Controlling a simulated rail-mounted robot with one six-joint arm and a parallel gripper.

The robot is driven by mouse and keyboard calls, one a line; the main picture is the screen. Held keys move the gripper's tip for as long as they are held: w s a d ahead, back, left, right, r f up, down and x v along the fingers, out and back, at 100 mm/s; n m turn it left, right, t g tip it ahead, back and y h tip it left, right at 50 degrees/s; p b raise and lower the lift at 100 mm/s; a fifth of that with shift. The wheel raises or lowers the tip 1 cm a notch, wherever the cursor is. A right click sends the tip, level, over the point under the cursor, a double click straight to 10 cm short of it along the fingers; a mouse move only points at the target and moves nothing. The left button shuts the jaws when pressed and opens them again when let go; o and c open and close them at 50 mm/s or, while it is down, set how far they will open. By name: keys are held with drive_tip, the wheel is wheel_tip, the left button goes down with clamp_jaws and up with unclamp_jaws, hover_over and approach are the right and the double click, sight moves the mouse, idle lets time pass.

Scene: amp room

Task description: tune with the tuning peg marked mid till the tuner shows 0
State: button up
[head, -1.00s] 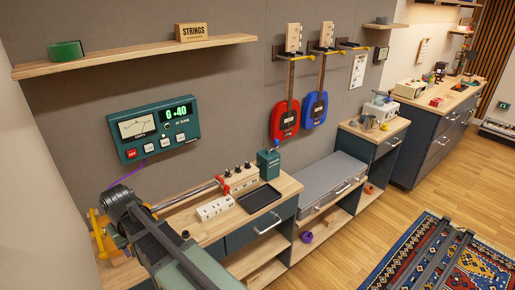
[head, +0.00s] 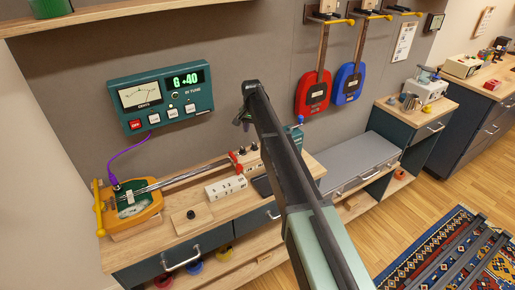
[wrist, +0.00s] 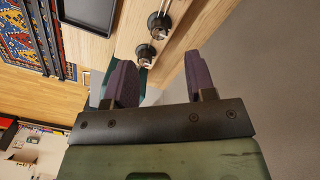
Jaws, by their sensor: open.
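The tuner (head: 162,97) on the wall reads G +40 in green, with a needle dial at its left. A stringed instrument with a yellow-orange body (head: 143,208) lies on the bench, its neck running right to a pale peg block (head: 247,160) with dark pegs. Two dark round pegs (wrist: 145,53) show in the wrist view, beyond my fingers. The peg markings are too small to read, so I cannot tell which is mid. My gripper (wrist: 160,78) is open and empty, its purple fingers apart and not visibly touching a peg.
A white box with sockets (head: 226,187) and a wooden block with a black knob (head: 192,216) sit in front of the neck. A dark tray (wrist: 92,14) lies near the pegs. A teal box (head: 296,137) stands right of them. Red (head: 311,92) and blue instruments (head: 348,82) hang behind.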

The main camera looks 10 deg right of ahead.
sight(254, 144)
wheel_tip(254, 144, down, 8)
drive_tip(key=b, duration=0.6)
drive_tip(key=shift+d+f, duration=0.1)
drive_tip(key=shift+f, duration=0.05)
drive_tip(key=shift+r, duration=0.2)
drive_tip(key=c, duration=0.9)
drive_tip(key=shift+n, duration=0.3)
